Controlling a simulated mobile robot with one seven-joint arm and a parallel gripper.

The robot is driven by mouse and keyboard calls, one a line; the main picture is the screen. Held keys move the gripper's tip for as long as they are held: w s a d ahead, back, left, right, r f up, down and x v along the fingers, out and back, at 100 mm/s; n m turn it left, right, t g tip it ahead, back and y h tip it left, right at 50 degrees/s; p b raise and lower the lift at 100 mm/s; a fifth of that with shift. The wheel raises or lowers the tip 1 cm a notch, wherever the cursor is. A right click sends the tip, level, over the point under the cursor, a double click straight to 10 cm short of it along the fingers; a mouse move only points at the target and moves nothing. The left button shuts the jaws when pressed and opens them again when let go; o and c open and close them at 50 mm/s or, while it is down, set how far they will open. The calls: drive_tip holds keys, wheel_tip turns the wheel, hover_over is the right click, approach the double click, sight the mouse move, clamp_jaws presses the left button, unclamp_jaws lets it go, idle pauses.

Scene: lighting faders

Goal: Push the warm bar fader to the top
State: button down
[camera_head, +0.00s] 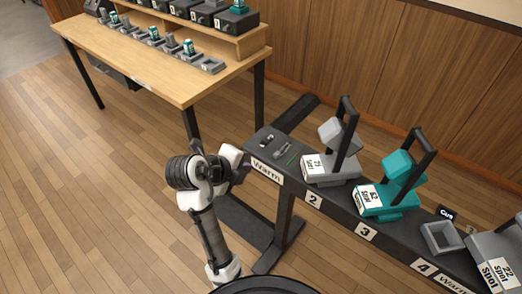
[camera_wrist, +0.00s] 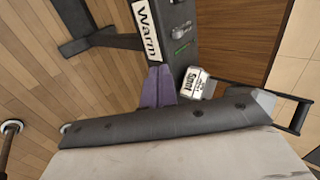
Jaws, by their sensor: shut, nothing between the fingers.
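The warm bar is a long black bar (camera_head: 343,212) on a stand, with a white "Warm" label (camera_head: 267,171) at its near left end. On top of that end sits a small grey fader (camera_head: 283,149) beside a short green mark (camera_head: 292,160). The fader also shows in the wrist view (camera_wrist: 182,30), beyond my fingertips. My gripper (camera_wrist: 158,72) is shut and empty, its purple fingers together and pointing at the bar's labelled end. In the head view my gripper (camera_head: 241,170) is just left of the label, partly hidden by my wrist. Whether it touches the bar is unclear.
A grey lamp (camera_head: 330,166) and a teal lamp (camera_head: 384,197) stand on the bar to the right of the fader. An empty grey holder (camera_head: 428,244) and another grey lamp (camera_head: 500,250) follow. A wooden table (camera_head: 130,62) stands behind. Floor at left is clear.

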drive_tip(key=p+x, duration=0.1)
drive_tip(key=x, duration=0.2)
drive_tip(key=r+p+x, duration=0.1)
drive_tip(key=x, duration=0.3)
drive_tip(key=w+p+x, duration=0.1)
drive_tip(key=x, duration=0.3)
drive_tip(key=shift+w+d+r, duration=0.1)
drive_tip(key=shift+w+d, duration=0.05)
drive_tip(key=shift+d, duration=0.3)
drive_tip(key=shift+w+d, duration=0.4)
drive_tip(key=shift+w, duration=0.15)
drive_tip(key=shift+w+d, duration=0.1)
drive_tip(key=b, duration=0.2)
approach(290, 145)
drive_tip(key=x, duration=0.5)
drive_tip(key=shift+w, duration=0.3)
drive_tip(key=shift+s, duration=0.2)
